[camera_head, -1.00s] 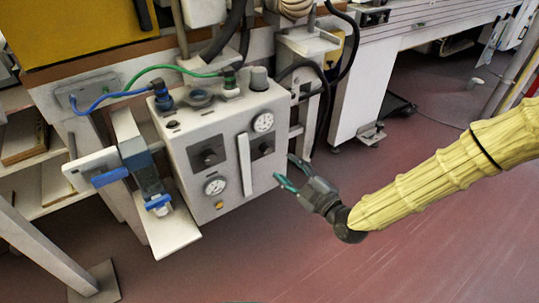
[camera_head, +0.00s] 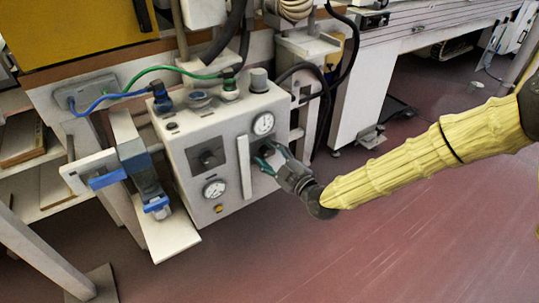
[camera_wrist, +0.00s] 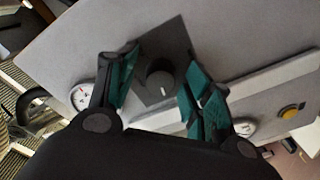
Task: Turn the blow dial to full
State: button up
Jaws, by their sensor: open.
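A grey-white control box (camera_head: 225,135) carries two dark square dial plates with round knobs. The left dial (camera_head: 208,158) is clear in the head view. The right dial is mostly hidden there behind my gripper (camera_head: 265,157). In the wrist view, that dial's dark knob (camera_wrist: 160,86) with a white mark sits on its black plate. My gripper (camera_wrist: 162,64) is open, with teal-padded fingers on either side of the knob and visible gaps to it. I cannot read any label saying which dial is blow.
A pale upright bar (camera_head: 244,167) stands between the dials, close to my fingers. Gauges sit above right (camera_head: 263,124) and lower left (camera_head: 214,188). A blue-and-grey filter unit (camera_head: 145,180) stands left. Hoses run above. The floor (camera_head: 330,240) is open at right.

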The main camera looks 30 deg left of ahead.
jog(key=c, duration=1)
